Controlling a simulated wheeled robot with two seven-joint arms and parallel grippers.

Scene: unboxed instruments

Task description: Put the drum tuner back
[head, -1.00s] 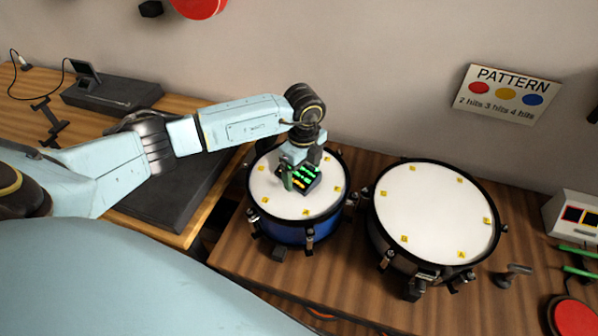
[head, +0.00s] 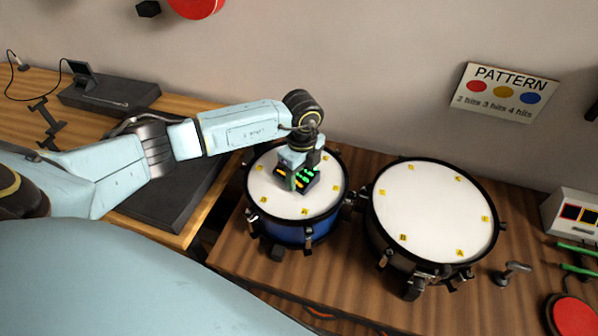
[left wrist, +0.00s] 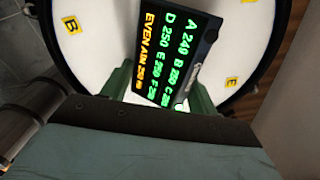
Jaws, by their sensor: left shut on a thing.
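The drum tuner (head: 298,179) is a small dark box with a lit green and orange readout. My left gripper (head: 296,170) is shut on it, over the white head of the blue drum (head: 292,232). In the left wrist view the tuner (left wrist: 178,50) shows rows of letters and numbers and a line starting "EVEN", between green fingers (left wrist: 170,100). The drum head (left wrist: 100,35) with yellow letter tags lies below it. I cannot tell whether the tuner touches the head. My right gripper is not in view.
A second drum (head: 433,215) stands close to the right. A drum key (head: 513,273), a white box (head: 572,215), green sticks (head: 578,258) and a red pad (head: 572,315) lie further right. A black stand base (head: 110,95) sits at the back left. A pattern sign (head: 505,92) hangs on the wall.

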